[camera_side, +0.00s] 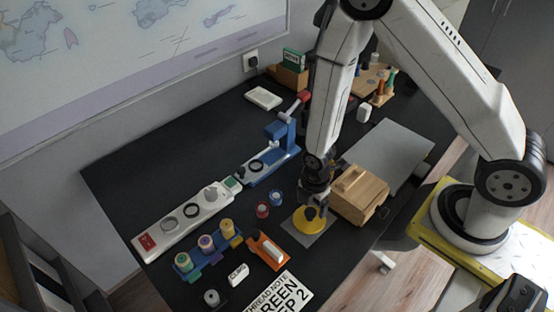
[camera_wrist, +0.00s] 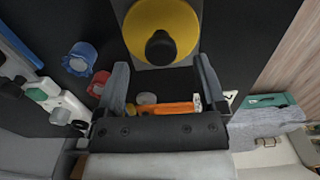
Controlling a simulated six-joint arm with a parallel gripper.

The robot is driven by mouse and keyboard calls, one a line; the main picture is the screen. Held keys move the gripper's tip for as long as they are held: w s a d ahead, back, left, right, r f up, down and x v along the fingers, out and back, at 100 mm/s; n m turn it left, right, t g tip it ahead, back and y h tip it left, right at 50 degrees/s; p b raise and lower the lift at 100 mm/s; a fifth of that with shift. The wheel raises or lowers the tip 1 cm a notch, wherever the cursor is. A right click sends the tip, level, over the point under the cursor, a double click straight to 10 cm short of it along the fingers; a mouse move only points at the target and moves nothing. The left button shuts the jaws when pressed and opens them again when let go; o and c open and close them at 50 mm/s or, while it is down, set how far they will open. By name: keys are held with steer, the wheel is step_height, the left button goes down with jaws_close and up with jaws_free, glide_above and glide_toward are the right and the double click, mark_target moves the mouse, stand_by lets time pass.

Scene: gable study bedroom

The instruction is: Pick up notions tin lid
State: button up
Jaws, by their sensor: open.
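The notions tin lid (camera_side: 309,222) is a round yellow disc with a dark knob on top. It lies on a grey square mat (camera_side: 318,237) near the front of the dark table. In the wrist view the yellow lid (camera_wrist: 178,22) and its black knob show just past my fingertips. My gripper (camera_side: 317,197) points down, low over the lid, and hides part of it in the side view. In the wrist view my gripper (camera_wrist: 162,63) has its two fingers wide apart, with nothing held between them.
A wooden box (camera_side: 359,190) stands close to the right of the lid. Red and blue spools (camera_side: 262,210) sit to the left. An orange holder (camera_side: 267,250) is in front on the left, near thread spools in a rack. A grey board (camera_side: 390,155) lies behind on the right.

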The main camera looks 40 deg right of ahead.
mark_target(311, 211)
steer(key=shift+f, duration=1.8)
jaws_close()
steer(key=shift+r, duration=0.1)
steer(key=shift+r, duration=4.95)
